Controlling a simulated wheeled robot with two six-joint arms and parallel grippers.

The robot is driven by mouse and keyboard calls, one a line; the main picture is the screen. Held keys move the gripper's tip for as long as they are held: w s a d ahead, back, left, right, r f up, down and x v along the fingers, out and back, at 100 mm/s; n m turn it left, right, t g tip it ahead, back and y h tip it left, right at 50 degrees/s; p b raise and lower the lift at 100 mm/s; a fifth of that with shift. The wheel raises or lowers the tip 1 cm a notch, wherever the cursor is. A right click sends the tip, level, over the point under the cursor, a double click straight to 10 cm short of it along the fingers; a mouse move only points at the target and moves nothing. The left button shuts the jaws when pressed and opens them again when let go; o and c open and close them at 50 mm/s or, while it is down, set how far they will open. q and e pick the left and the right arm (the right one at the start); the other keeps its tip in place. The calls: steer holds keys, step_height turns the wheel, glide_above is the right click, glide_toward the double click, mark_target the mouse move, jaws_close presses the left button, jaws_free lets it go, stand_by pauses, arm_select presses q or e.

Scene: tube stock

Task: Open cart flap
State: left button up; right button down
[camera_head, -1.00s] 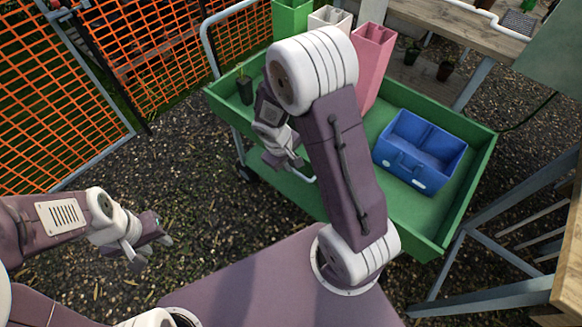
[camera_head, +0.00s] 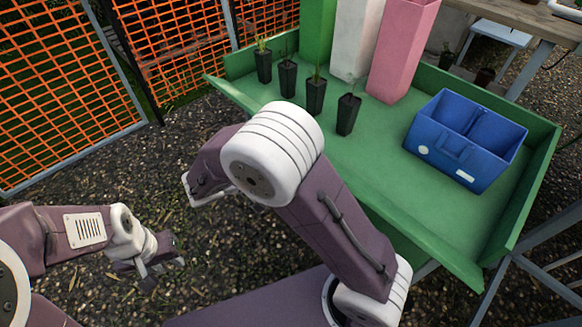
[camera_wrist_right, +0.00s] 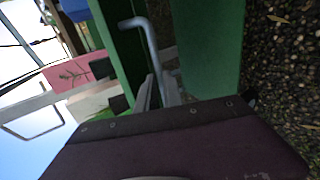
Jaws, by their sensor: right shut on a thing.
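The green cart (camera_head: 385,165) stands in front of me, its tray wide in the head view. Its near long side (camera_head: 425,245) is partly covered by my right arm, so I cannot tell there how far the flap is tilted. In the right wrist view, a green panel (camera_wrist_right: 208,45) stands beside another green wall (camera_wrist_right: 116,50), with a dark gap between them. A bent grey handle rod (camera_wrist_right: 148,45) runs down to my right gripper (camera_wrist_right: 156,95), which is shut on it. That gripper is hidden in the head view. My left gripper (camera_head: 160,270) is open and empty above the gravel.
The tray holds several dark seedling pots (camera_head: 316,95), a blue two-part carrier (camera_head: 465,140), and tall green, white and pink (camera_head: 400,50) containers. Orange mesh fencing (camera_head: 60,90) stands left. A wooden bench (camera_head: 520,20) is behind. Gravel (camera_head: 80,190) is open at left.

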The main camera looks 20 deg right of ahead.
steer(key=shift+f+t+h+b, duration=0.55)
steer(key=shift+f+h+b, duration=0.75)
steer(key=shift+b, duration=0.15)
steer(key=shift+f+t+h+b, duration=0.55)
steer(key=shift+f+h+b, duration=0.75)
steer(key=shift+b, duration=0.15)
steer(key=c, duration=1.5)
jaws_free()
steer(key=shift+d, duration=0.1)
